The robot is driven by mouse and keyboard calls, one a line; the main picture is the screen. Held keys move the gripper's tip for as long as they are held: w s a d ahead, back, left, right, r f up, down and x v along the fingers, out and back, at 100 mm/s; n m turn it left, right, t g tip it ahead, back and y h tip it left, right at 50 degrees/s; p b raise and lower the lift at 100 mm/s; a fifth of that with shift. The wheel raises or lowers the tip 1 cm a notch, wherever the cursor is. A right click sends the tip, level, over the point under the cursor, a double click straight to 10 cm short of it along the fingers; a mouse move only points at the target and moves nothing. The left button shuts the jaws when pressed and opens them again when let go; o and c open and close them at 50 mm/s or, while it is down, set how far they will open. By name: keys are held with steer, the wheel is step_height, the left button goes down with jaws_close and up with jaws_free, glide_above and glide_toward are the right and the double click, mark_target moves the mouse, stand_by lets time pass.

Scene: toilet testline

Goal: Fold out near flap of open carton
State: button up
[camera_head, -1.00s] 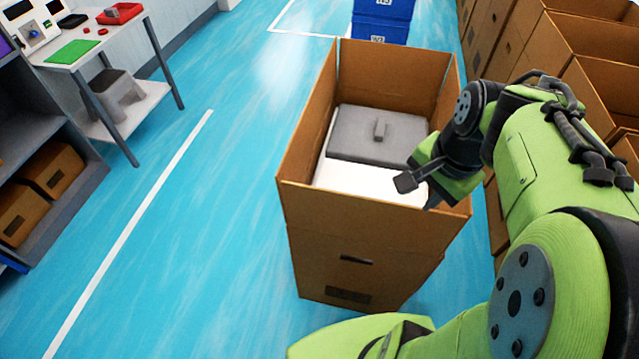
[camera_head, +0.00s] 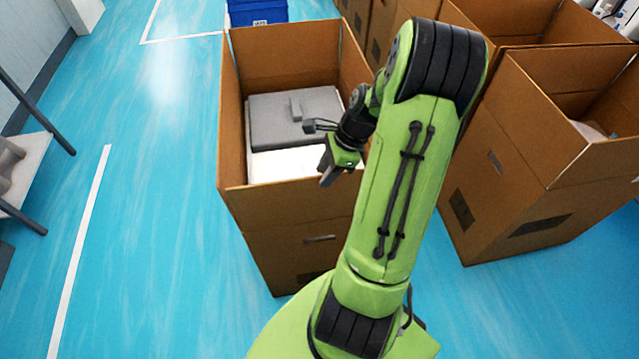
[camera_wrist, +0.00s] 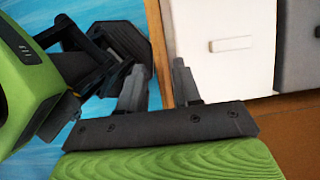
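The open brown carton (camera_head: 275,208) stands in the middle of the head view with its flaps upright. Its near flap (camera_head: 285,205) faces me, and its right end is hidden behind my arm. Inside lie a white box (camera_head: 285,163) and a grey lidded piece (camera_head: 275,118). My gripper (camera_head: 319,151) is open at the carton's near right part, with one finger over the inside and one close to the near flap's top edge. In the wrist view a brown cardboard edge (camera_wrist: 158,45) runs between the spread fingers of my gripper (camera_wrist: 160,82); contact cannot be told.
More open cartons (camera_head: 545,140) stand to the right. A blue bin (camera_head: 257,12) is behind the carton. A table (camera_head: 30,165) is at the left edge. Blue floor with a white line (camera_head: 85,240) is clear on the left.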

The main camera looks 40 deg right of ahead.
steer(key=x, duration=0.3)
steer(key=shift+w+a+f+b, duration=0.1)
steer(key=shift+f+b, duration=0.2)
steer(key=shift+f, duration=0.05)
jaws_close()
stand_by(1.1)
